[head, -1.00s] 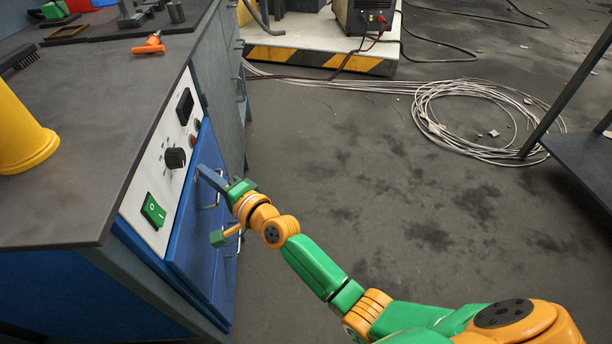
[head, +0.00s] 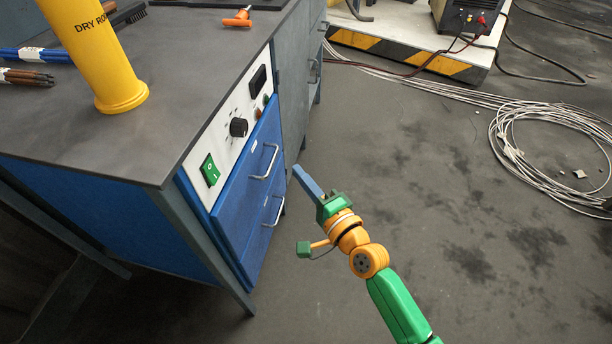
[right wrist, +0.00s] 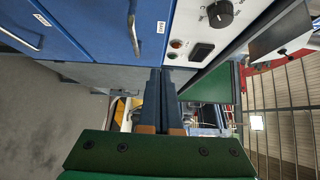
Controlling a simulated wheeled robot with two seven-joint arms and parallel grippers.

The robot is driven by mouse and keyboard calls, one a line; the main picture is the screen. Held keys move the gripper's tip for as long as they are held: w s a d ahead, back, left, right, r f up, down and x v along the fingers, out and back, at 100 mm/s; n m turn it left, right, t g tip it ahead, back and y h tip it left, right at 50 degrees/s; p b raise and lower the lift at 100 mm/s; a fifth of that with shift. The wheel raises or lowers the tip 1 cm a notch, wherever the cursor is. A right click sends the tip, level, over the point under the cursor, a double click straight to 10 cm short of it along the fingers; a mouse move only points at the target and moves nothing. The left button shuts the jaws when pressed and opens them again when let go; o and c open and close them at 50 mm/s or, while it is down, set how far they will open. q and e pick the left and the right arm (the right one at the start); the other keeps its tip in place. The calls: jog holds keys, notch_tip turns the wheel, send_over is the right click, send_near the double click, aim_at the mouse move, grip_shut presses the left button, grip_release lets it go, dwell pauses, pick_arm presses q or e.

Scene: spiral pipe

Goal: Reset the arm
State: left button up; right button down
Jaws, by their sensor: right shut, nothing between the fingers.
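My right gripper (head: 308,182) is at the end of the green and orange arm. It is in the air to the right of the blue cabinet drawers, apart from the handles. Its blue-grey fingers are together and hold nothing. In the right wrist view the shut fingers (right wrist: 162,102) point past the drawers and control panel. My left arm and left gripper do not show in the head view.
The cabinet has an upper drawer handle (head: 266,162), a lower handle (head: 274,212), a white panel with a green switch (head: 209,170) and a black knob (head: 238,127). A yellow tube (head: 103,60) stands on the grey bench top (head: 165,95). Coiled cable (head: 510,150) lies on the floor at right.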

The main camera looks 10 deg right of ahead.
jog(key=s+d+f+n+g+h, duration=0.2)
jog(key=s+f, duration=0.1)
jog(key=f, duration=0.5)
jog(key=s+d+f+n+g+h, duration=0.1)
jog(key=s+d+f+n+g, duration=0.15)
jog(key=f, duration=0.65)
jog(key=s+d+f+n+g+h, duration=0.2)
jog(key=s+d+f, duration=0.15)
jog(key=f, duration=0.45)
jog(key=s+d+f+n+g+h, duration=0.2)
jog(key=s+d+f+n+g, duration=0.15)
jog(key=s+f, duration=0.65)
jog(key=s+d+f+n+g+h+p, duration=0.1)
jog(key=s+d+f+n+g, duration=0.15)
jog(key=s, duration=0.65)
jog(key=s+d+f+n+g+p, duration=0.1)
jog(key=s+d+f+n+g, duration=0.15)
jog(key=s, duration=0.65)
notch_tip(320, 180, up, 22)
jog(key=a+p, duration=0.1)
jog(key=p, duration=1.9)
jog(key=shift+s+p, duration=0.35)
jog(key=shift+s, duration=0.05)
